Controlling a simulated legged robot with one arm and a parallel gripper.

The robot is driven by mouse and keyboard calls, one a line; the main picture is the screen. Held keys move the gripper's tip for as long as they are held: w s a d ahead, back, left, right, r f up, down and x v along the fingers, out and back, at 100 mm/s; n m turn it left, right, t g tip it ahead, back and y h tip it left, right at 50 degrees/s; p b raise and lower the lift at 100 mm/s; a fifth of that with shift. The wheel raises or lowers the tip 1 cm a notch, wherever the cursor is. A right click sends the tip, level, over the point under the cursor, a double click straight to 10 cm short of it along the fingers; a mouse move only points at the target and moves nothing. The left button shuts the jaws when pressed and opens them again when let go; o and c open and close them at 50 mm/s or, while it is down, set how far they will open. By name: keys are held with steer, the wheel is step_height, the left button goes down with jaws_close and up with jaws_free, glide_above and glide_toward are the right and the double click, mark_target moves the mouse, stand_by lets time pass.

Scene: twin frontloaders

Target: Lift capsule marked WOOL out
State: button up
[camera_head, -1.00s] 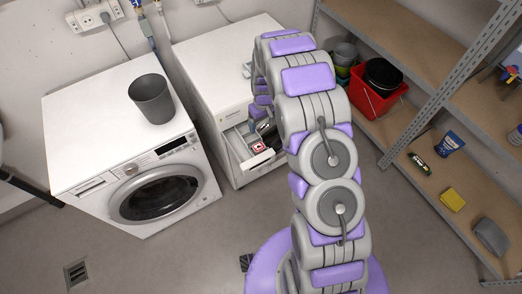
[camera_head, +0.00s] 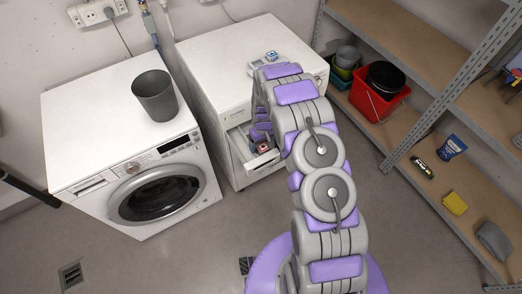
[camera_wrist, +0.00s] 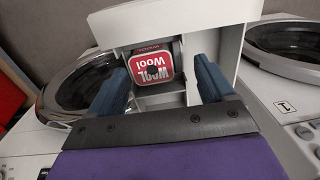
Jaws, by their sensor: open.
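The capsule marked WOOL (camera_wrist: 152,68) has a red and white label and sits in the pulled-out dispenser drawer (camera_wrist: 170,100) of the right-hand machine. In the wrist view its lettering is upside down. In the head view the capsule (camera_head: 263,148) shows as a small red spot in the drawer (camera_head: 241,151), partly hidden by my arm. My gripper (camera_wrist: 159,76) is open, with one blue finger on each side of the capsule in the wrist view. I cannot tell whether the fingers touch it or how deep they reach. The fingertips are mostly hidden in the head view.
The left washer (camera_head: 80,128) carries a grey bin (camera_head: 155,96). A small blue and white item (camera_head: 271,57) lies on the right machine's top (camera_head: 215,60). A shelf at right holds a red bucket (camera_head: 376,103) and several small things.

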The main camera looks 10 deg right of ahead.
steer(key=shift+f, duration=0.75)
steer(key=shift+d+f, duration=0.2)
steer(key=shift+d, duration=0.55)
steer(key=shift+c, duration=1.3)
steer(key=shift+a, duration=0.4)
steer(key=c, duration=0.3)
steer(key=shift+a, duration=0.2)
steer(key=c, duration=0.3)
steer(key=shift+d, duration=0.4)
steer(key=shift+c, duration=1.3)
steer(key=shift+r, duration=0.1)
